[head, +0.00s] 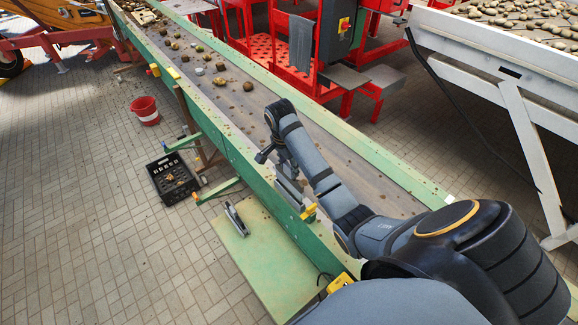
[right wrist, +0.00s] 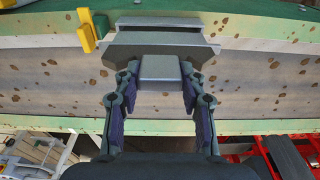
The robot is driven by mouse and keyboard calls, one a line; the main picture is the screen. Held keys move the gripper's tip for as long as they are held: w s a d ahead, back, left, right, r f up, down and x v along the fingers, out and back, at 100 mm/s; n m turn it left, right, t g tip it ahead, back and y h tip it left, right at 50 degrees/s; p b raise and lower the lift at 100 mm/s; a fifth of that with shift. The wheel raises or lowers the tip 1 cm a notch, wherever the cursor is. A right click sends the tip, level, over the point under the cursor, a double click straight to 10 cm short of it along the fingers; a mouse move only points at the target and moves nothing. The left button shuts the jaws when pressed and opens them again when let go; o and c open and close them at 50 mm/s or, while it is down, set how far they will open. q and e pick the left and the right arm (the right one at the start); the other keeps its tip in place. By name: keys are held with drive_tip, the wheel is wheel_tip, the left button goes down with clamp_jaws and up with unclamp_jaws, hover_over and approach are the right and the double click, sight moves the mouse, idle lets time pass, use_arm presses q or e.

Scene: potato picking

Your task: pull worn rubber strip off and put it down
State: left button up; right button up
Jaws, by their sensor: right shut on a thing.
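The worn rubber strip appears as a flat grey bar (right wrist: 160,45) with a block-shaped grip, lying along the inner side of the conveyor's green side wall in the right wrist view. In the head view it shows as a grey piece (head: 289,190) below my right gripper (head: 277,162). In the right wrist view my right gripper (right wrist: 160,88) is shut on the strip's grey block, one finger on each side. Whether the strip still touches the wall is unclear. A similar grey piece (head: 236,217) lies on a green board (head: 262,262). My left gripper is out of view.
The conveyor belt (head: 232,100) carries several potatoes and clods at its far end. A yellow clamp (right wrist: 86,30) sits on the wall beside the strip. A black crate (head: 171,180) and a red bucket (head: 145,110) stand on the paved floor. Red steps (head: 290,60) stand beyond the conveyor.

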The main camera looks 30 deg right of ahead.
drive_tip(key=shift+r, duration=0.1)
wheel_tip(320, 180, up, 2)
drive_tip(key=shift+p, duration=1.1)
drive_tip(key=shift+r+b, duration=0.25)
drive_tip(key=shift+b, duration=0.05)
drive_tip(key=shift+r, duration=0.2)
